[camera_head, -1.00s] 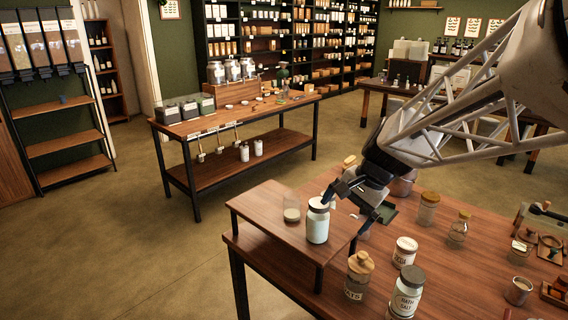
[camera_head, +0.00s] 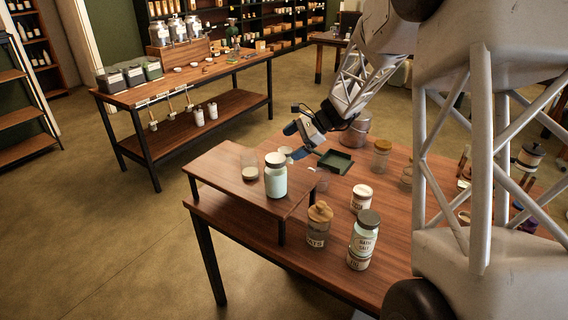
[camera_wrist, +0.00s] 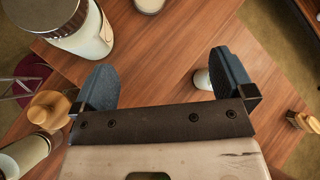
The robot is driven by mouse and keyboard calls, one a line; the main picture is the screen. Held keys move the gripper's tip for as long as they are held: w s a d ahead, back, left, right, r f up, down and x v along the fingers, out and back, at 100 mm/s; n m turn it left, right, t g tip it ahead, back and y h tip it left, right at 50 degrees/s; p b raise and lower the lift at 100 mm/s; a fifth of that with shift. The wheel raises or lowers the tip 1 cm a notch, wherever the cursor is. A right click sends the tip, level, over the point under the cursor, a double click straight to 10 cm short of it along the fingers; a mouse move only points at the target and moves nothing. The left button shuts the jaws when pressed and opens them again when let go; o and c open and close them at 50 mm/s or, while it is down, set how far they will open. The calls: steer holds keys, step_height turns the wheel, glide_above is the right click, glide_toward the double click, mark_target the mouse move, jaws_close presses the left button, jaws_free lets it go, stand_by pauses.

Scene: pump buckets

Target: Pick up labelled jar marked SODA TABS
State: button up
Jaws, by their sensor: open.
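No label that I can read says SODA TABS. A short white jar with a pale lid (camera_head: 361,198) stands on the table; its label is too small to read. My gripper (camera_head: 294,140) is open and empty, beyond and above the tall jar. In the wrist view, my open fingers (camera_wrist: 165,78) hang over wood; the tall jar (camera_wrist: 92,38) is at upper left and a small white item (camera_wrist: 203,79) is partly behind the right finger.
A dark green tray (camera_head: 335,161), a metal pail (camera_head: 355,132) and a wood-lidded jar (camera_head: 381,158) stand farther back. The riser (camera_head: 222,171) has bare wood at its left.

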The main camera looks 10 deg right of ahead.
mark_target(285, 153)
steer(key=w+d+f+m+t+y, duration=0.1)
steer(key=w+d+f+m, duration=0.2)
steer(key=w+f, duration=0.3)
steer(key=w+d+f+m+t+y, duration=0.1)
steer(key=w+d+f+m+t, duration=0.1)
steer(key=w+f, duration=0.4)
steer(key=w+d+m, duration=0.1)
steer(key=w+d, duration=0.1)
steer(key=w, duration=0.1)
steer(key=shift+d+f+m+y, duration=0.3)
steer(key=shift+f+m, duration=0.05)
steer(key=shift+m, duration=0.05)
steer(key=shift+w, duration=0.1)
steer(key=shift+x, duration=1.3)
steer(key=shift+x, duration=2.6)
